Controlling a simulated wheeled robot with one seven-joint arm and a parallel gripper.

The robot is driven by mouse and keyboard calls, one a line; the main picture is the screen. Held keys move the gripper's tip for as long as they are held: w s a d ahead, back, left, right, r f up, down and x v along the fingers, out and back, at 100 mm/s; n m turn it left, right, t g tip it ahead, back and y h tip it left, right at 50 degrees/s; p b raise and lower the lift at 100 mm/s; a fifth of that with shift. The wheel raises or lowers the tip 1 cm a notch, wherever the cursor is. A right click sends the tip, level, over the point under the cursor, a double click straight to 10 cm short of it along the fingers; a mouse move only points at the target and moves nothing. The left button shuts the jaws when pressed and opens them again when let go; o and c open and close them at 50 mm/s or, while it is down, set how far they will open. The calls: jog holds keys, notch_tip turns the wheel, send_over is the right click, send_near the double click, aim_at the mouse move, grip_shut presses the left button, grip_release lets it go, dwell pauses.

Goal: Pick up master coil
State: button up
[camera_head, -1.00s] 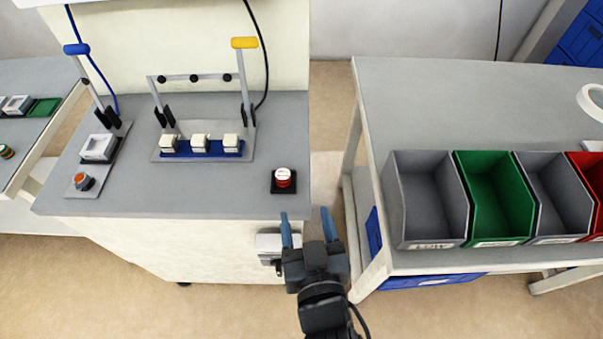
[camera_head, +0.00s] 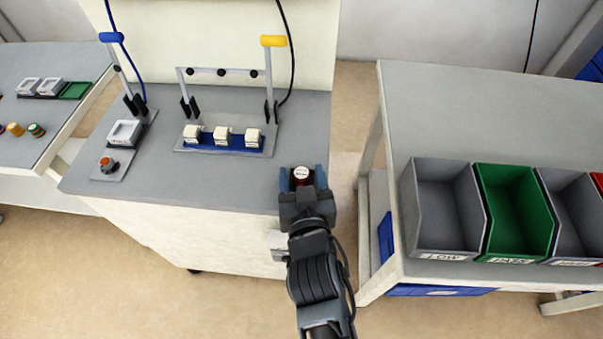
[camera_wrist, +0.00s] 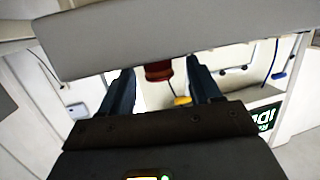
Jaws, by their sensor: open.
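The master coil, a red cylinder with a pale top (camera_head: 301,172), stands at the front right corner of the grey bench top (camera_head: 240,190). My gripper (camera_head: 302,178) is open, with one blue finger on each side of the coil in the head view. In the wrist view, which looks upside down, the red coil (camera_wrist: 158,70) shows between the two fingertips (camera_wrist: 160,78). I cannot tell whether the fingers touch it. The coil's lower part is partly hidden by my gripper in the head view.
A blue holder with white blocks (camera_head: 222,140) and a yellow-handled lever (camera_head: 273,41) stand behind on the bench. A blue-handled lever (camera_head: 111,37) stands at left. A table with grey (camera_head: 440,235) and green bins (camera_head: 505,230) is at right, across a gap.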

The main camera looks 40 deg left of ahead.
jog(key=shift+c, duration=0.3)
jog(key=c, duration=1.1)
jog(key=shift+r, duration=0.15)
